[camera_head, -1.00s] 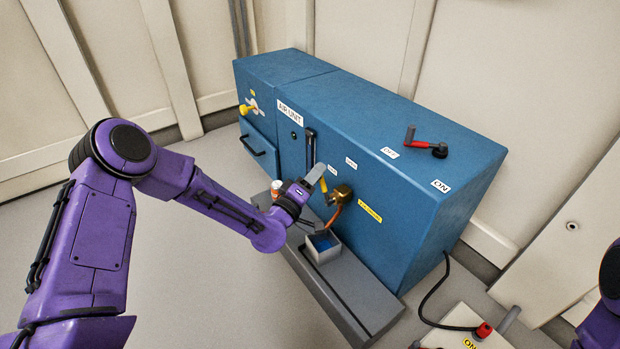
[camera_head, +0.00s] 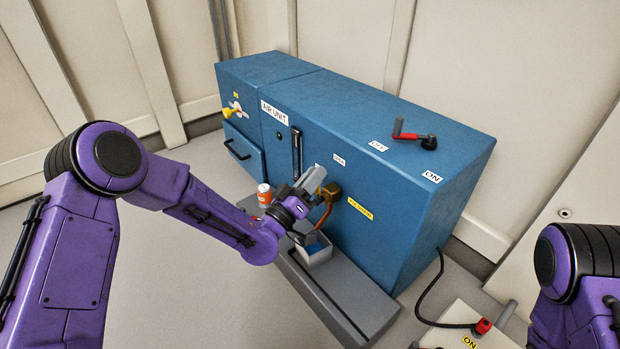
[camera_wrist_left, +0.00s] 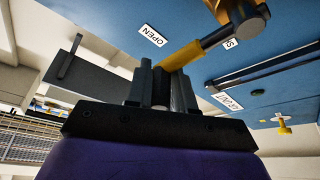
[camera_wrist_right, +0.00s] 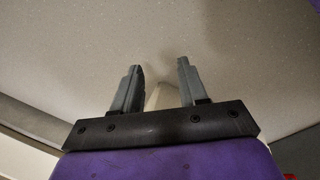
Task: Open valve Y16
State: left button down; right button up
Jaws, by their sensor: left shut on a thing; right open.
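The valve on the front of the blue air unit has a brass body (camera_head: 331,190) and a yellow lever, with a small yellow tag (camera_head: 360,209) to its right whose text I cannot read. My left gripper (camera_head: 313,181) is at the valve. In the left wrist view the yellow lever (camera_wrist_left: 184,57) runs from the brass body (camera_wrist_left: 240,20) down-left into my shut left fingers (camera_wrist_left: 162,80). The lever lies between the white OPEN label (camera_wrist_left: 153,36) and a partly covered label beginning with S (camera_wrist_left: 231,43). My right gripper (camera_wrist_right: 160,73) is open and empty over pale floor.
A grey box with blue contents (camera_head: 318,253) stands on the grey ledge (camera_head: 345,308) below the valve. An orange-and-white container (camera_head: 264,194) stands left of my left gripper. A red-handled lever (camera_head: 410,136) is on the unit's top. A black cable runs at the right.

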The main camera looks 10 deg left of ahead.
pick_arm(q)
jog(key=shift+s+d+f, duration=0.1)
jog(key=shift+f, duration=0.1)
jog(key=c, duration=1.1)
grip_release()
jog(key=shift+r, duration=0.1)
jog(key=shift+o, duration=0.2)
jog(key=p+v, duration=0.2)
jog(key=v, duration=0.8)
jog(key=shift+s, duration=0.2)
pick_arm(e)
jog(key=s+a+r+g, duration=0.1)
jog(key=s+a+r+g+y, duration=0.1)
jog(key=s+r, duration=0.1)
jog(key=shift+s+a+r, duration=0.1)
jog(key=shift+s+a, duration=0.05)
jog(key=shift+a, duration=0.2)
pick_arm(q)
jog(key=shift+p, duration=0.35)
pick_arm(e)
jog(key=shift+r, duration=0.15)
